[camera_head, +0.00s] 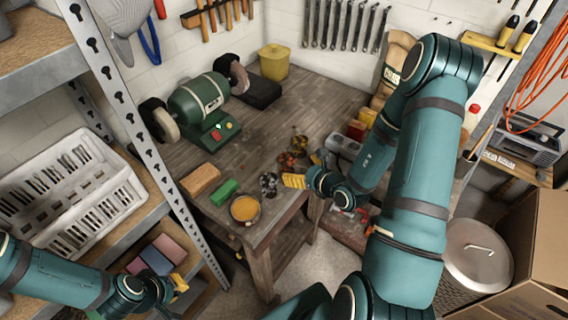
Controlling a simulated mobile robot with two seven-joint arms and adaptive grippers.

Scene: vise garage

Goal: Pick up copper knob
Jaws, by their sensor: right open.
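Small knob-like parts lie close together on the wooden workbench (262,128). A copper-orange one (286,160) sits near the bench's right edge, with a darker brownish one (299,142) just behind it. A dark grey one (268,184) lies nearer the front. My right gripper (304,171) is open, its yellow fingertips just right of these parts. I see nothing between its fingers. My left gripper (178,284) is low on the left, away from the bench, by the shelf; its opening is unclear.
An orange-filled bowl (245,208), a green block (224,192) and a brown brick (201,180) sit on the bench's front part. A green bench grinder (198,100) and a yellow bin (274,62) stand farther back. A metal shelf upright (150,150) rises at left.

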